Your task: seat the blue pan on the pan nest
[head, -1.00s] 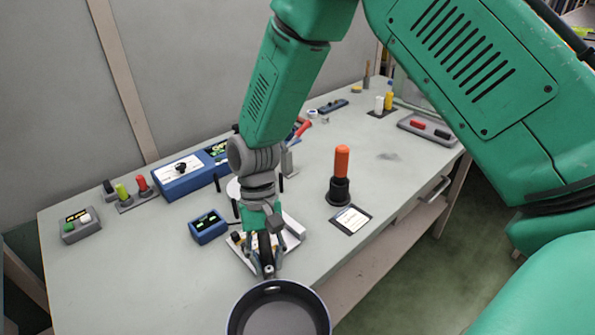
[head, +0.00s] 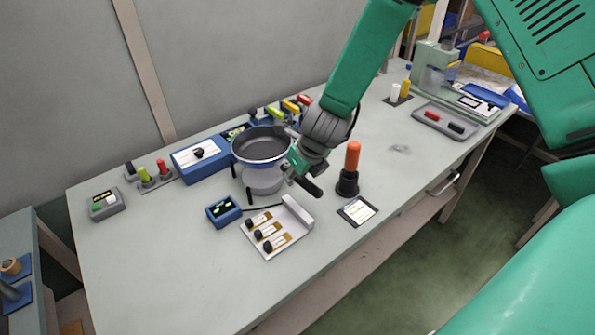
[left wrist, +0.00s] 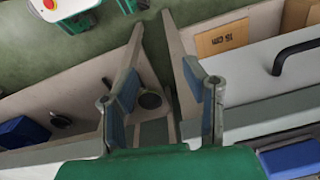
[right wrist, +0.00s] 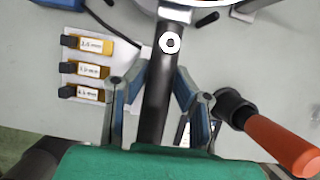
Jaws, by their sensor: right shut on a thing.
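The blue pan (head: 262,148), dark inside with a pale rim, is over the pan nest (head: 264,184) in the head view. The nest is a pale round stand with dark posts around it. The pan hides its upper part, and I cannot tell whether the two touch. My right gripper (head: 297,162) is shut on the pan's black handle, whose end sticks out toward the front right. In the right wrist view, the handle (right wrist: 154,105) runs between the fingers of the right gripper (right wrist: 160,72). My left gripper (left wrist: 160,90) is open and empty, away from the pan.
A white tray with labelled pieces (head: 268,236) and a small blue box (head: 222,211) stand in front of the nest. An orange-handled tool (head: 351,168) stands upright to the right. A blue device (head: 199,158) is behind left. The table's left front is clear.

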